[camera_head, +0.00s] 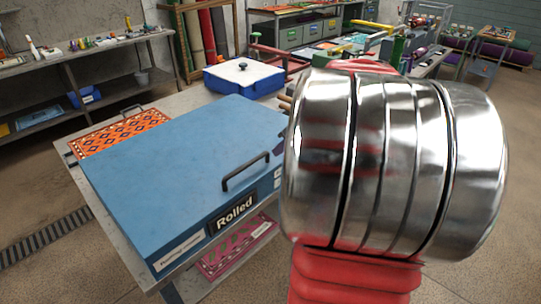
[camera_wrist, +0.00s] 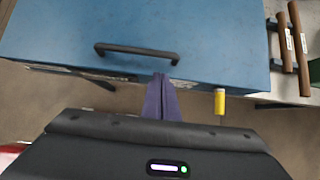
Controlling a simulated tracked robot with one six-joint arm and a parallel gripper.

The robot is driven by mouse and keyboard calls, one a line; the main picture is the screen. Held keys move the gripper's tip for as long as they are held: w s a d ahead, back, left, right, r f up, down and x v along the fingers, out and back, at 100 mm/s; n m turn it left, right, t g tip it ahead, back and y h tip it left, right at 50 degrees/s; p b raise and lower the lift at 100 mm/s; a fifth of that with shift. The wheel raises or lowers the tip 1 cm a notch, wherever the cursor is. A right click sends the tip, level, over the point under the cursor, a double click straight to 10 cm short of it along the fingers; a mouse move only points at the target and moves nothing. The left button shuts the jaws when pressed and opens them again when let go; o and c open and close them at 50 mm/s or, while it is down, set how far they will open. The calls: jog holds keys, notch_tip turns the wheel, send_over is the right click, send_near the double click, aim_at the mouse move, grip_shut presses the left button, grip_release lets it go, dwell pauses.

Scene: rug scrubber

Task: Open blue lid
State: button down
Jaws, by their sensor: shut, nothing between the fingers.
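The big blue lid (camera_head: 165,165) lies flat and closed on a box on the table, with a front label reading "Rolled". Its black bar handle (camera_head: 246,171) is near the front right edge. In the wrist view the blue lid (camera_wrist: 215,35) fills the top, and the handle (camera_wrist: 137,53) runs across it. My gripper (camera_wrist: 162,80) has its purple fingers shut and empty. In the picture the fingertips lie just below the handle's right end; I cannot tell whether they touch.
An orange patterned rug piece (camera_head: 120,133) lies left of the box. A blue container with a white lid (camera_head: 243,75) stands behind it. In the wrist view, brown rods (camera_wrist: 298,45) and a yellow cylinder (camera_wrist: 220,101) are on the right. A pink patterned rug (camera_head: 238,247) lies below.

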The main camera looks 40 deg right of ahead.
send_near(259, 167)
jog(key=x, duration=0.5)
dwell(0.3)
